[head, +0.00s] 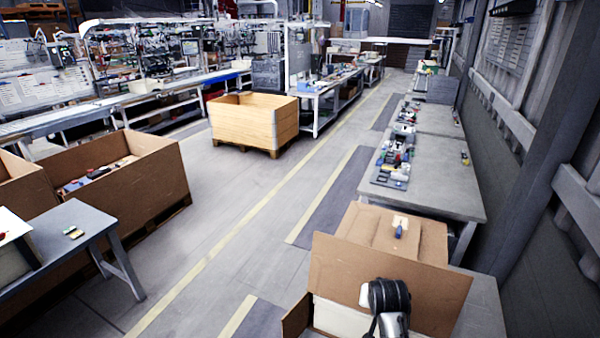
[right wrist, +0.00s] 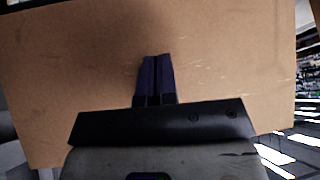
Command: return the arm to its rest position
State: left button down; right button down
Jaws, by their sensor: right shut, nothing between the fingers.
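My right gripper (right wrist: 155,60) shows in the right wrist view with its two dark fingers together and nothing between them. A brown cardboard surface (right wrist: 225,55) fills most of that view behind the fingers; I cannot tell whether they touch it. In the head view, part of my right arm (head: 389,300) shows at the bottom, in front of an open cardboard box (head: 430,285). The right gripper itself cannot be made out there. My left arm and left gripper are not in view.
A small blue-and-tan item (head: 399,229) sits on another cardboard box (head: 365,232) behind the open one. A grey workbench (head: 450,200) with small parts runs along the right wall. A large wooden crate (head: 240,125) stands on the floor. The aisle (head: 225,225) is clear.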

notch_tip(320, 180, up, 8)
jog(key=s+n+t, duration=0.2)
jog(key=s, duration=0.1)
jog(key=s+n+t+y, duration=0.1)
jog(key=s, duration=1.1)
jog(key=s+d+f+n+g, duration=0.1)
jog(key=s+f+g, duration=0.1)
jog(key=s+f, duration=0.65)
jog(key=s+f+g, duration=0.2)
jog(key=s+f, duration=0.2)
jog(key=s, duration=0.9)
jog(key=s+d+f+n+g, duration=0.1)
jog(key=s+f+g, duration=0.1)
jog(key=s+f, duration=0.6)
jog(key=w+p+v, duration=0.2)
jog(key=p+v, duration=0.6)
jog(key=v, duration=0.1)
jog(key=w+r+p+v, duration=0.1)
jog(key=w+p+v, duration=0.1)
jog(key=p+v, duration=0.6)
notch_tip(320, 180, up, 2)
jog(key=shift+r+p, duration=0.1)
jog(key=shift+p, duration=0.25)
jog(key=shift+s+a, duration=0.1)
